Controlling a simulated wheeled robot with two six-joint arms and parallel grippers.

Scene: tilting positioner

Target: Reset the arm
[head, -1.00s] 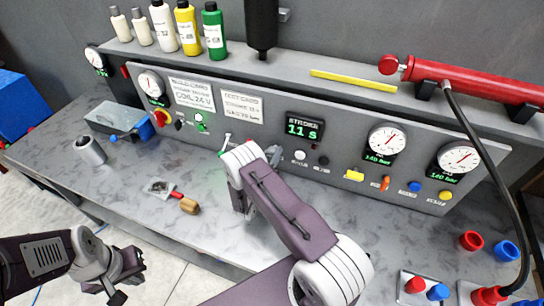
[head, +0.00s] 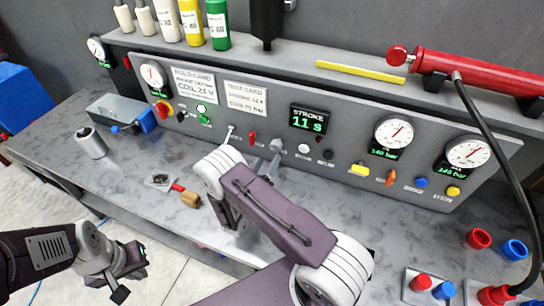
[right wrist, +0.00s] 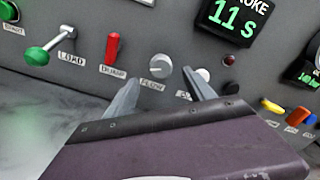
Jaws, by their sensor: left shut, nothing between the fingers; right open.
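The grey panel (head: 345,168) carries a STROKE display (head: 309,121) reading 11 s. The right wrist view shows the LOAD lever (right wrist: 62,38) with a green ball end, the red DUMP lever (right wrist: 112,48) and the round FLOW knob (right wrist: 161,65). My right gripper (right wrist: 160,84) is open, its two fingers reaching toward the panel on either side of the FLOW knob as seen there; contact is unclear. In the head view the red DUMP lever (head: 252,137) shows beyond my right wrist. The LOAD lever's ball is hidden there. My left gripper (head: 122,284) is shut and empty, low at the left.
Bottles (head: 191,22) and a red pump (head: 455,75) stand on the ledge. A black hose (head: 500,165) hangs at right.

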